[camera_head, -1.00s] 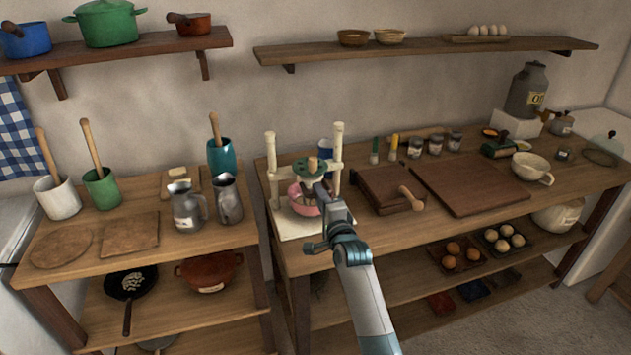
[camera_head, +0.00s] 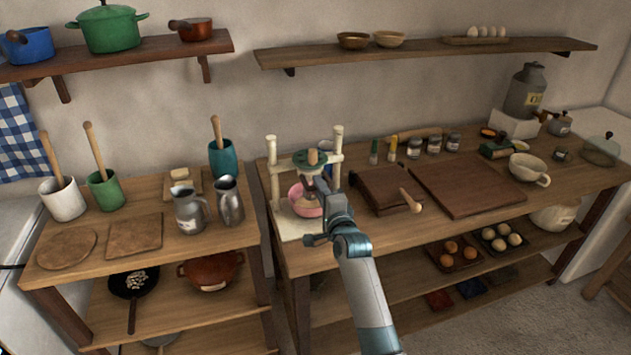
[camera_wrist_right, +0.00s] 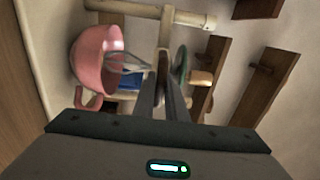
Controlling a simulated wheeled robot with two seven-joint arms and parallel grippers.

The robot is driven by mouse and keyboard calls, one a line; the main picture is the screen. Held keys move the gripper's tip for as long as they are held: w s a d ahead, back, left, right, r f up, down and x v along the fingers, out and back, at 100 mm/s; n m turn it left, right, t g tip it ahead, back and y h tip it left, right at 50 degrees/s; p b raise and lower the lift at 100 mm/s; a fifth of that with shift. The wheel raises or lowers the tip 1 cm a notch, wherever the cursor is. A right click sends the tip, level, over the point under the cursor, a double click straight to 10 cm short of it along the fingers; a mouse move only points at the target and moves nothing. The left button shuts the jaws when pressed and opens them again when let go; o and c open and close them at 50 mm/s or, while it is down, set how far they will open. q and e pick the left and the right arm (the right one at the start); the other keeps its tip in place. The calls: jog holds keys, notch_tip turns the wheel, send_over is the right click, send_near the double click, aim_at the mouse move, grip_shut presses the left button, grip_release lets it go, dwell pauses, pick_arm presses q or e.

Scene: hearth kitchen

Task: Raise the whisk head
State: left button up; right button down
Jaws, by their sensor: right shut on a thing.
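The whisk stand has two cream posts (camera_head: 336,155) on a pale base (camera_head: 290,228) at the left end of the right-hand table. Its whisk head (camera_head: 308,159), with a green disc and wooden knob, sits between the posts, high up. A pink bowl (camera_head: 303,208) stands below it. My right gripper (camera_head: 324,184) reaches in from the front and is shut on the whisk head. In the right wrist view the fingers (camera_wrist_right: 165,88) close beside the green disc (camera_wrist_right: 181,66). The wire whisk (camera_wrist_right: 128,62) points into the mouth of the pink bowl (camera_wrist_right: 90,60). My left gripper is out of view.
Right of the stand are a wooden box (camera_head: 380,190) with a handle and a large board (camera_head: 468,185). Metal jugs (camera_head: 190,211) stand on the left table, across a narrow gap. A shelf (camera_head: 420,54) runs above.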

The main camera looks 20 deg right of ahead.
jog(key=shift+r+p, duration=1.75)
jog(key=shift+r, duration=0.3)
jog(key=c, duration=1.7)
grip_release()
jog(key=shift+f, duration=0.1)
jog(key=s+p, duration=0.4)
jog(key=s, duration=0.3)
jog(key=shift+d, duration=0.15)
